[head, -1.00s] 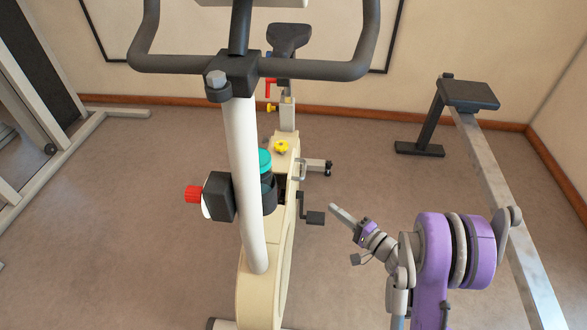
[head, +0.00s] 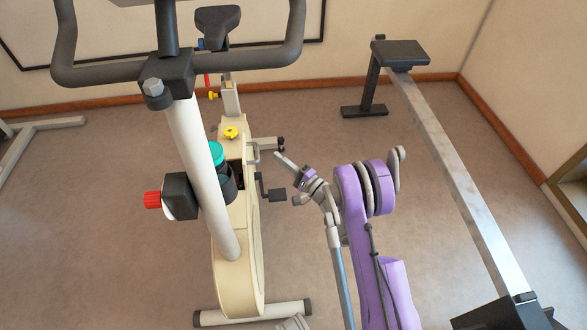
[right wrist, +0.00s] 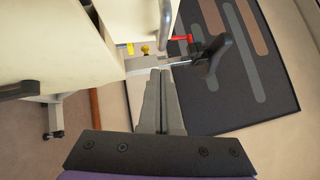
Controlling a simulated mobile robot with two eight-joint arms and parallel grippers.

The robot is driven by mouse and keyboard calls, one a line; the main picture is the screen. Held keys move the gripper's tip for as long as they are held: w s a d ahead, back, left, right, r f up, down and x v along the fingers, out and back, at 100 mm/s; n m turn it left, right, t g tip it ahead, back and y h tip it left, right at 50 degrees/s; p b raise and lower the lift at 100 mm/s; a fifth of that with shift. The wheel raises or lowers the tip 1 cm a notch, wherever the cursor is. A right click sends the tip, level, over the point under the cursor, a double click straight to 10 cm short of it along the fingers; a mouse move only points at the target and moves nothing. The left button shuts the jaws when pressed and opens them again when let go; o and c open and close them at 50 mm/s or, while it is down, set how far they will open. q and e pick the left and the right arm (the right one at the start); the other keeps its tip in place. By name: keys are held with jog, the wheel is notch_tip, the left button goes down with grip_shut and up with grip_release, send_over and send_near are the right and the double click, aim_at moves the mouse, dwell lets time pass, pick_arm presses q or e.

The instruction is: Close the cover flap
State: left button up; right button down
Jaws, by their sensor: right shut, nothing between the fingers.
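The exercise bike's cream housing (head: 237,245) has a dark opening (head: 240,176) near its top. A cream panel (head: 233,148) with a yellow knob stands behind the opening; I cannot tell for sure whether it is the cover flap. My right gripper (head: 280,158) is just right of the housing, above the pedal, shut and empty. In the right wrist view the closed fingertips (right wrist: 160,75) point along cream panels (right wrist: 55,50), with a chrome handle (right wrist: 165,18) ahead. Contact cannot be made out. My left gripper is not identifiable.
A black pedal (head: 277,194) sticks out below the right gripper. The bike's post (head: 203,180) and handlebars (head: 240,62) stand in front. A bench rail (head: 455,165) runs along the right.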

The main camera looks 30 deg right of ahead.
jog(key=a, duration=0.1)
jog(key=w+a, duration=0.1)
jog(key=a+r, duration=0.1)
jog(key=shift+w+a, duration=0.2)
jog(key=shift+w, duration=0.05)
jog(key=shift+r, duration=0.15)
